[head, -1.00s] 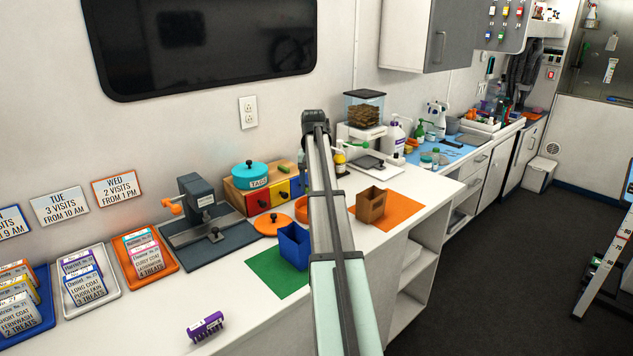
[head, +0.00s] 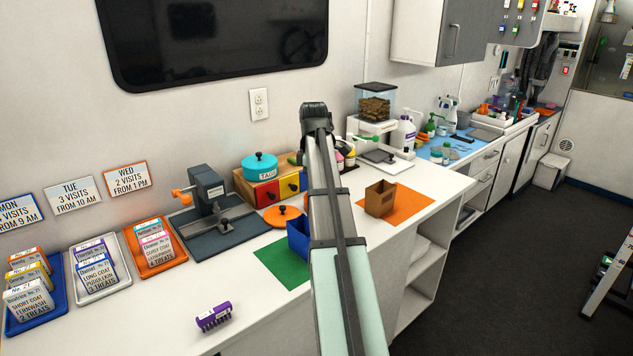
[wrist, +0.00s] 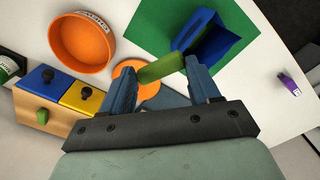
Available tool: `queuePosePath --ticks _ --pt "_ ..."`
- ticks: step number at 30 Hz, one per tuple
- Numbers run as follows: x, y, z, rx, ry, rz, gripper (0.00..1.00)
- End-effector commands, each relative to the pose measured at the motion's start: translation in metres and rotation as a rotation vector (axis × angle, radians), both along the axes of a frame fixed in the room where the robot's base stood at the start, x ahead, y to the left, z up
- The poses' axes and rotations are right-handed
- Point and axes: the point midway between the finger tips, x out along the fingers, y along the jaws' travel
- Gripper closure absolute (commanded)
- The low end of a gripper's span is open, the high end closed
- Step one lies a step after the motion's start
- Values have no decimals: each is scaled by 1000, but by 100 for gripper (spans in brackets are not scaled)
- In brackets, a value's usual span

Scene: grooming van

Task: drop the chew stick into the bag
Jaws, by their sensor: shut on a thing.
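In the wrist view my gripper (wrist: 159,67) is shut on a green chew stick (wrist: 163,67), which lies crosswise between the two blue-grey fingers. In the head view my arm hides the fingers and the stick. A blue open-topped bag (wrist: 207,40) is close beyond the right finger in the wrist view, on a green mat (wrist: 150,25). In the head view this blue bag (head: 298,240) is partly covered by my arm. A brown bag (head: 380,199) stands on an orange mat (head: 412,204) to the right of my arm.
An orange bowl (wrist: 82,65) and an orange lid (head: 284,215) are near the gripper. A drawer box (head: 262,191) carries a teal pot (head: 260,166). A clamp-like device (head: 210,195), treat-card trays and a purple item (head: 213,318) are left. The white counter's front is mostly clear.

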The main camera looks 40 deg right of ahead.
Motion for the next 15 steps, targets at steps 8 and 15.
queuePosePath --ticks 8,15 --pt "-22 26 4 -1 -1 409 81" --pt "-34 40 7 0 0 668 81"
